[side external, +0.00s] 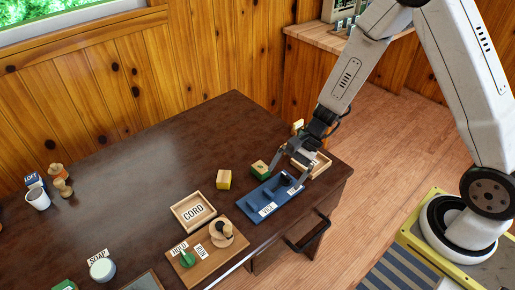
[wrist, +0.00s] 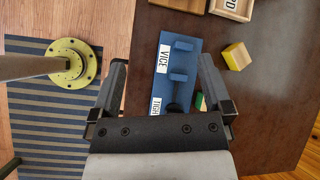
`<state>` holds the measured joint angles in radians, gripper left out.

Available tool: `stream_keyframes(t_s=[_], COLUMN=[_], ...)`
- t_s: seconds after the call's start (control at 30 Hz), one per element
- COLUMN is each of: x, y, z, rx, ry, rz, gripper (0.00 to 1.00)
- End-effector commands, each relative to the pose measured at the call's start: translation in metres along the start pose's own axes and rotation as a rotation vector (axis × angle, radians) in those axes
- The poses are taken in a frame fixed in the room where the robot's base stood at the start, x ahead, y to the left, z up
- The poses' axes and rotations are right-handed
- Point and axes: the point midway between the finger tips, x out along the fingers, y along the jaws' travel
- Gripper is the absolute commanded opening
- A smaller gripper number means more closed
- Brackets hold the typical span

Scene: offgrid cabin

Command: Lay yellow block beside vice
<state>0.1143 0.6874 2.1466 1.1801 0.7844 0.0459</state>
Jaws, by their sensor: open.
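The yellow block (side external: 224,179) sits on the dark table, left of the blue vice (side external: 257,203) and apart from it. In the wrist view the yellow block (wrist: 237,56) lies to the right of the vice (wrist: 182,60). The vice is a flat blue base with raised jaws and a VICE label; a second label is partly hidden by my gripper. My gripper (side external: 289,172) is open and empty, over the right end of the vice. In the wrist view its fingers (wrist: 163,62) spread to either side of the vice.
A green block (side external: 260,169) stands close behind the vice. A CORD tray (side external: 176,215) and a wooden board (side external: 207,268) with a green knob lie in front and left. Another wooden tray (side external: 325,162) is behind my gripper. The table's middle is clear.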

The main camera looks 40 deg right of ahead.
Motion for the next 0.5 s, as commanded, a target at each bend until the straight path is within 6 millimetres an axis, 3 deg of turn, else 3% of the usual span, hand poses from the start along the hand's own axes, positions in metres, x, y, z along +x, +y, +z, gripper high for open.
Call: stream_keyframes(t_s=[0.2,0.5], x=[-0.033,-0.079], y=[0.028,0.055], z=[0.015,0.024], rx=[-0.305,-0.739], ry=[0.148,0.361], rz=[0.162,0.345], gripper=[1.00,1.00])
